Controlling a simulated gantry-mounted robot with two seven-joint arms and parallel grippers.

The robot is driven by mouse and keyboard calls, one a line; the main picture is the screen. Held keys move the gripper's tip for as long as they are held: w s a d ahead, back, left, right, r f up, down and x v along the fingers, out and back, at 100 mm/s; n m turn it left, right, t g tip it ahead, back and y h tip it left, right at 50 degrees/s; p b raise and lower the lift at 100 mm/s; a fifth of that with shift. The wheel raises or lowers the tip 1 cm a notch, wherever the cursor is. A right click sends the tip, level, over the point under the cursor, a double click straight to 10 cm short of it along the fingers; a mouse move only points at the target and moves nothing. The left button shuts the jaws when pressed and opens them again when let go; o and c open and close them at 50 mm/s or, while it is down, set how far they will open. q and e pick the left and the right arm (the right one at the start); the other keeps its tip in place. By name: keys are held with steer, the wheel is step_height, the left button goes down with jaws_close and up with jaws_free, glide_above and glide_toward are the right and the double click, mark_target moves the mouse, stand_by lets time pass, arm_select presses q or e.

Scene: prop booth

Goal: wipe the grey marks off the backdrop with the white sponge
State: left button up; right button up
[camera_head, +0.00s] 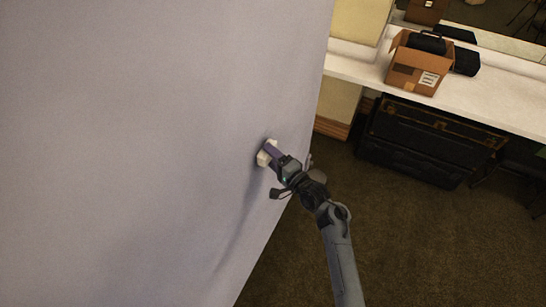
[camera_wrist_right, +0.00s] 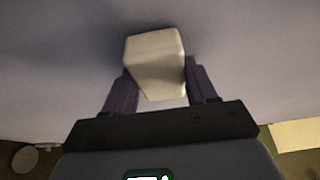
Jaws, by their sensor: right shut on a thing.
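The white sponge (camera_wrist_right: 155,62) is between the two purple fingers of my right gripper (camera_wrist_right: 160,85), which is shut on it. In the head view the sponge (camera_head: 264,157) shows as a pale block at the tip of my right gripper (camera_head: 269,152), close against the backdrop near its right edge. I cannot tell for sure whether it touches the surface. The backdrop (camera_head: 140,130) is a large pale lilac-grey panel. No distinct grey marks show on it; a soft shadow lies below the gripper. My left gripper is not in view.
A white counter (camera_head: 490,105) at the upper right holds an open cardboard box (camera_head: 415,75) with black items in and beside it. A black trunk (camera_head: 430,140) stands under the counter. The brown carpet (camera_head: 400,240) is clear right of my arm.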

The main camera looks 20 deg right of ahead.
mark_target(272, 134)
steer(key=shift+w+a, duration=0.15)
steer(key=shift+w, duration=0.05)
steer(key=shift+w+d+b, duration=0.3)
steer(key=shift+w+d, duration=0.9)
steer(key=shift+d, duration=0.2)
steer(key=shift+w+d+b, duration=0.45)
steer(key=shift+w+d, duration=0.3)
steer(key=shift+w, duration=0.1)
steer(key=shift+w+d, duration=0.4)
steer(key=shift+d, duration=0.05)
